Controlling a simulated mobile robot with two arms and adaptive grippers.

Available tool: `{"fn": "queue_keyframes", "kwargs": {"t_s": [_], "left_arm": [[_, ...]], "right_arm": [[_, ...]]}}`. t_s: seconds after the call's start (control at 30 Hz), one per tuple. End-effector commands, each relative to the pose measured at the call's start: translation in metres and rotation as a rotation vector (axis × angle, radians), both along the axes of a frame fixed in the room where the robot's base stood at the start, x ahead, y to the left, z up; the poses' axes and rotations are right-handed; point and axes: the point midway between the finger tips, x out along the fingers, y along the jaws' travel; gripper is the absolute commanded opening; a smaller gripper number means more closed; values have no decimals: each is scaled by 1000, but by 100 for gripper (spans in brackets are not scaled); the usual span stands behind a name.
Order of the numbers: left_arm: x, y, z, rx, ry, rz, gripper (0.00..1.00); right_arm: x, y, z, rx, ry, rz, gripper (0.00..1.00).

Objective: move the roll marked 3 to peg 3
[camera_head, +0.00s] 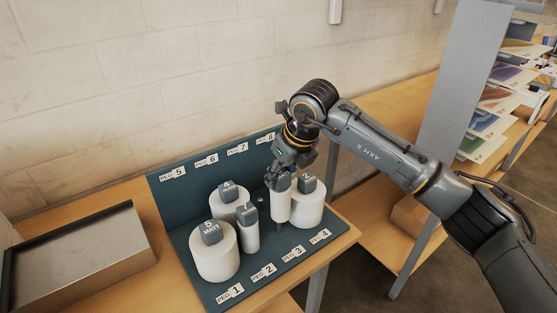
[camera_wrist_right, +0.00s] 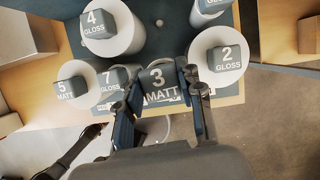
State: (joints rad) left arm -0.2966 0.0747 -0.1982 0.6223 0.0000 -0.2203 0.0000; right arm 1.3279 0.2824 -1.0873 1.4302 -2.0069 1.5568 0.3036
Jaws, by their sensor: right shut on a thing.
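The roll marked 3 (camera_head: 281,207) is a slim white cylinder with a dark block on top, reading "3 MATT" in the right wrist view (camera_wrist_right: 157,80). My right gripper (camera_head: 276,179) is shut on that block, with a finger on each side in the right wrist view (camera_wrist_right: 162,86). The roll hangs upright with its lower end above the teal board (camera_head: 205,289). A short dark post shows below it, behind the PEG 3 label (camera_head: 293,253); I cannot tell whether the roll is around it. My left gripper is not in view.
Roll 2 (camera_head: 307,210) stands close on the right. Roll 7 (camera_head: 250,238), roll 4 (camera_head: 223,209) and roll 5 (camera_head: 215,262) stand to the left. A bare peg tip (camera_head: 261,200) shows behind. A metal-topped box (camera_head: 80,255) lies left of the board.

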Motion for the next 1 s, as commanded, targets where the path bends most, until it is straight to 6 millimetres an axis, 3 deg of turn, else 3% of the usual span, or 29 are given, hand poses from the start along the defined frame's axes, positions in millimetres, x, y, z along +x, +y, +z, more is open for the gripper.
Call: {"fn": "queue_keyframes", "kwargs": {"t_s": [0.27,0.8,1.0], "left_arm": [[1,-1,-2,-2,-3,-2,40],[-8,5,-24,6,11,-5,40],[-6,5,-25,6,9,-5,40]], "right_arm": [[5,5,-2,-1,2,-82,0],[4,5,-50,0,4,-78,0],[5,5,-55,-1,2,-78,0]]}}
